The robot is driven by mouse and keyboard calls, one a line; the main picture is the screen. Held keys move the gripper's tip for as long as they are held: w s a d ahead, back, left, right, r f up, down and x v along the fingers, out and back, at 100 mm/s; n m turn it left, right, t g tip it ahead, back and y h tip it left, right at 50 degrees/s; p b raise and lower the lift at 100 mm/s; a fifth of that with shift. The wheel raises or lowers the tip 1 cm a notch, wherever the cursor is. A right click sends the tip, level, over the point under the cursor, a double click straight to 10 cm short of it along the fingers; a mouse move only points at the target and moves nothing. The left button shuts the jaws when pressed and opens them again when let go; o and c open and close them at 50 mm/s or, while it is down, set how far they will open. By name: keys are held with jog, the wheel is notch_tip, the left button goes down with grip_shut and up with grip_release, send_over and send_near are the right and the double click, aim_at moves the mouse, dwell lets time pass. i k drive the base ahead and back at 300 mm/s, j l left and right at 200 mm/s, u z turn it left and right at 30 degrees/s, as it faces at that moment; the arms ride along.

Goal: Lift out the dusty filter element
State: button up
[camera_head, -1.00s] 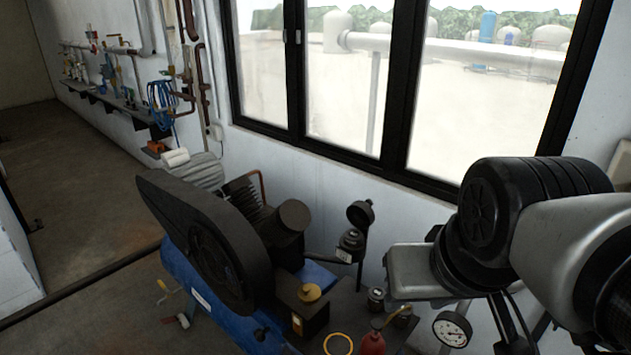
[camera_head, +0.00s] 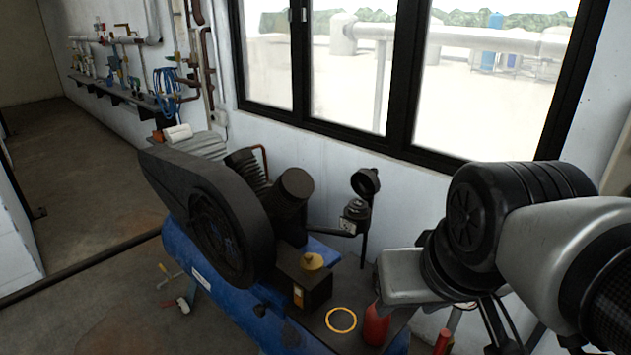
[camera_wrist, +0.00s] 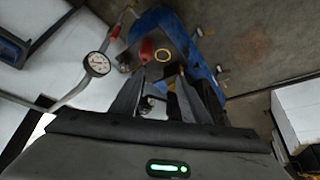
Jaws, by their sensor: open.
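In the head view a small dark cup-like housing (camera_head: 355,210) stands on a bracket beside the compressor, with a round black cap (camera_head: 365,181) tilted open above it. The dusty filter element is not clearly seen; I cannot tell whether it sits in that housing. In the wrist view my gripper (camera_wrist: 170,82) is open, its two dark fingers spread apart. A small dark round part (camera_wrist: 150,104) shows between the fingers, too blurred to name. No contact is visible. In the head view my wrist is to the right of the housing, and my fingers are hidden.
A blue compressor (camera_head: 180,240) with a large black belt guard (camera_head: 205,215) fills the middle. A yellow ring (camera_head: 340,320) and a red bottle (camera_head: 376,325) are on the dark surface in front. A white roll (camera_head: 178,133) lies on the motor. A gauge (camera_wrist: 97,64) shows at upper left.

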aim_at(357, 207)
jog(key=j+z, duration=0.2)
jog(key=z, duration=0.2)
jog(key=j+z, duration=0.25)
jog(key=z, duration=0.15)
jog(key=j+z, duration=0.45)
jog(key=j, duration=0.3)
jog(key=k+j, duration=0.15)
jog(key=j, duration=0.25)
jog(key=j+z, duration=0.15)
jog(key=j, duration=0.3)
jog(key=k+j+z, duration=0.1)
jog(key=j, duration=0.25)
